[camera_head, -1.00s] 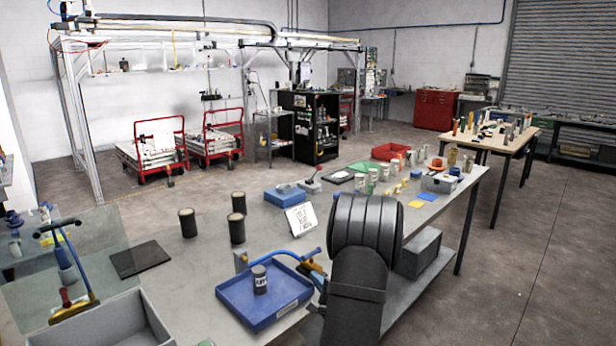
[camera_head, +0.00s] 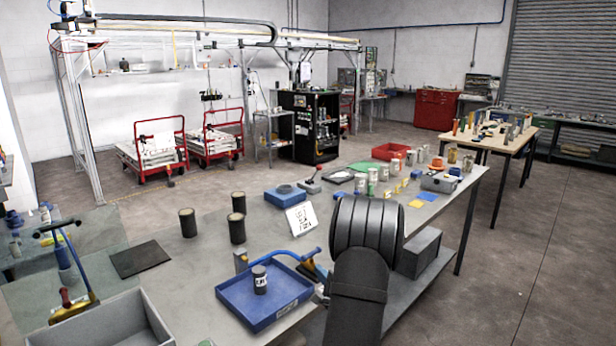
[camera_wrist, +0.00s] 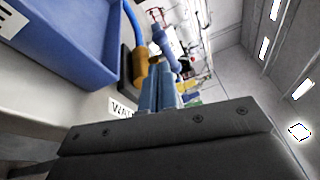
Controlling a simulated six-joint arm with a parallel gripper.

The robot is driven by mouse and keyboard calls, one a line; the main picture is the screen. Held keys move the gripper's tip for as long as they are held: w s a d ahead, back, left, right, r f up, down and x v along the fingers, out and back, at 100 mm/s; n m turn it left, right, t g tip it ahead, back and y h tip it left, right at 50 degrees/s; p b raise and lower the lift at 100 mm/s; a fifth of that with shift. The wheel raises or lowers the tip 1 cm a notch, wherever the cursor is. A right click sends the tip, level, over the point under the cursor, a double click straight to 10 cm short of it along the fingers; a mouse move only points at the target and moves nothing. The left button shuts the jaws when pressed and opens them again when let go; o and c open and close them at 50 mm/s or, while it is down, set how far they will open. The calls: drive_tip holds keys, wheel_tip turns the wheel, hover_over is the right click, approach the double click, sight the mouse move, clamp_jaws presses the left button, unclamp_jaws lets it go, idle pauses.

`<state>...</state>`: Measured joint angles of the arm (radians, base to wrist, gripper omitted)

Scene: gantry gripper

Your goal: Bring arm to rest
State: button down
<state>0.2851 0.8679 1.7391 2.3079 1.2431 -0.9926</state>
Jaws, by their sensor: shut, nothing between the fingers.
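My gripper (camera_wrist: 161,75) shows in the wrist view as two blue-grey fingers close together, shut with nothing between them. In the head view my dark arm fills the lower centre right, and I cannot make out the fingers there. In the wrist view, a blue tray (camera_wrist: 75,45) lies to the left of the fingers. A blue and yellow-orange tool (camera_wrist: 140,65) shows just beyond them; I cannot tell the gap.
The blue tray (camera_head: 228,300) holds a dark cylinder (camera_head: 259,278) on the grey table (camera_head: 190,275). The blue and yellow tool (camera_head: 316,270) is at its right, close to my arm.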

drive_tip(key=w+a, duration=0.2)
drive_tip(key=a, duration=0.1)
drive_tip(key=shift+w+r, duration=0.1)
drive_tip(key=shift+r, duration=0.25)
drive_tip(key=d, duration=0.1)
drive_tip(key=w+d, duration=0.1)
drive_tip(key=d, duration=0.1)
drive_tip(key=w+d, duration=0.1)
drive_tip(key=shift+d+f, duration=0.1)
drive_tip(key=shift+d, duration=0.25)
drive_tip(key=shift+d+f, duration=0.1)
drive_tip(key=shift+d, duration=0.35)
